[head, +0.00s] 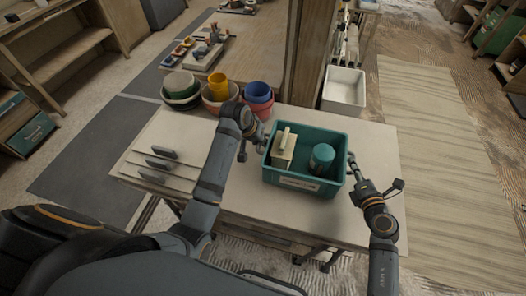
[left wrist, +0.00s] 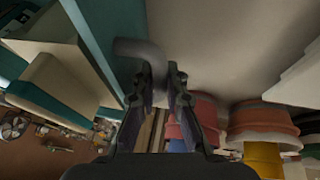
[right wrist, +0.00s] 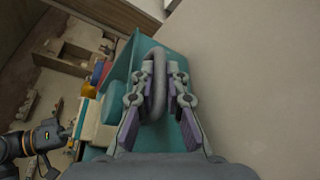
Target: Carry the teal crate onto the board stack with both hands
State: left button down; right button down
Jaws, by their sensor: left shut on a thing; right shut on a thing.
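The teal crate (head: 305,185) is upright at the middle right of the table. It holds a cream box-like item (head: 283,152) and a teal cylinder (head: 322,158). My left gripper (head: 262,141) is shut on the grey handle at its left side; the handle (left wrist: 152,68) shows between the fingers in the left wrist view. My right gripper (head: 353,168) is shut on the right handle, also seen in the right wrist view (right wrist: 158,85). Pale layered boards, seemingly the board stack (head: 145,172), lie at the table's left. I cannot tell whether the crate touches the table.
Grey bladed tools or grips (head: 158,164) lie on the boards. Several coloured buckets (head: 218,87) stand at the table's back left, near my left arm. A white bin (head: 344,88) stands behind the table. The tabletop (head: 240,190) is bare between boards and crate.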

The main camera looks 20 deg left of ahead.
pick_arm(q)
jog(key=c, duration=1.8)
grip_release()
jog(key=shift+f, duration=0.45)
jog(key=shift+c, duration=0.2)
pick_arm(e)
jog(key=c, duration=1.8)
grip_release()
jog(key=shift+f, duration=0.45)
pick_arm(q)
jog(key=o, duration=0.4)
jog(key=shift+r, duration=0.25)
pick_arm(e)
jog(key=o, duration=0.4)
jog(key=shift+r, duration=0.2)
pick_arm(q)
jog(key=shift+o, duration=0.2)
jog(key=shift+s, duration=0.1)
pick_arm(e)
jog(key=shift+s, duration=0.1)
pick_arm(q)
jog(key=shift+r, duration=0.1)
jog(key=v, duration=0.7)
jog(key=shift+s+r, duration=0.2)
jog(key=shift+r, duration=0.15)
pick_arm(e)
jog(key=v, duration=1.2)
